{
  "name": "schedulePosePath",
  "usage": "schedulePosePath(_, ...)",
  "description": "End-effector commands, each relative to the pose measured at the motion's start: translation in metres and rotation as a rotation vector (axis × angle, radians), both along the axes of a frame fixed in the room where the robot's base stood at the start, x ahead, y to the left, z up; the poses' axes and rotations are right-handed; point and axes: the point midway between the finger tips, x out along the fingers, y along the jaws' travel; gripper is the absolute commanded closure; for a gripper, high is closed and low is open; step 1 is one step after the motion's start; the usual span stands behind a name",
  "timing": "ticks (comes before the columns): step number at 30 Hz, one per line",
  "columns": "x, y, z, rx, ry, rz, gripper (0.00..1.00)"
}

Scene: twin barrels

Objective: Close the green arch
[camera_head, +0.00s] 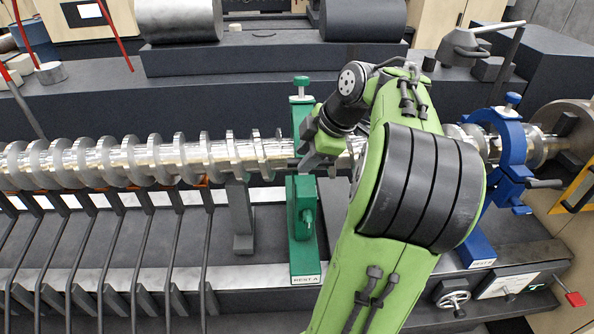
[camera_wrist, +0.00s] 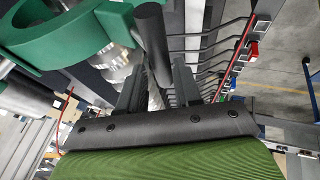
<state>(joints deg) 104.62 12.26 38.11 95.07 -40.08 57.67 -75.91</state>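The green arch (camera_head: 301,118) stands over the long silver screw shaft (camera_head: 150,160), on a green stand (camera_head: 303,225) labelled REST A, with a green knob on top. Whether it is fully closed is hidden by my arm. My gripper (camera_head: 312,162) is just right of the arch at shaft height. In the wrist view, part of the arch (camera_wrist: 60,35) curves at upper left, with a dark round handle (camera_wrist: 152,40) beside it. My gripper's two fingers (camera_wrist: 157,88) are apart, and the handle's near end lies between them in the picture. I cannot tell if they touch it.
A blue arch (camera_head: 512,145) stands around the shaft to the right. Slanted dark bars (camera_head: 140,255) line the front left. A grey post (camera_head: 240,215) stands left of the green stand. A panel with a handwheel (camera_head: 453,298) is at front right.

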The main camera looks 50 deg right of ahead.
Motion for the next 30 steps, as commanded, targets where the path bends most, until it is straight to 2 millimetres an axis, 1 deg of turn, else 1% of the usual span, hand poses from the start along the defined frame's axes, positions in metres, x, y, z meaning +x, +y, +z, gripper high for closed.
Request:
schedulePosePath(1, 0.006, 0.001, -0.016, 0.005, -0.001, 0.002, 0.66)
schedulePosePath(3, 0.013, 0.001, -0.028, 0.002, 0.0, 0.001, 0.66)
schedulePosePath(6, 0.02, 0.001, -0.038, 0.002, -0.001, 0.001, 0.66)
schedulePosePath(10, 0.024, 0.0, -0.043, 0.0, -0.001, 0.0, 0.66)
schedulePosePath(16, 0.024, 0.0, -0.043, -0.001, -0.001, -0.002, 0.66)
schedulePosePath(17, 0.024, 0.0, -0.043, -0.001, -0.001, -0.002, 0.69)
schedulePosePath(21, 0.024, 0.0, -0.042, -0.001, -0.001, -0.002, 0.91)
schedulePosePath(23, 0.024, 0.0, -0.042, -0.001, -0.001, -0.002, 1.0)
schedulePosePath(30, 0.024, 0.0, -0.042, -0.003, -0.003, -0.003, 1.0)
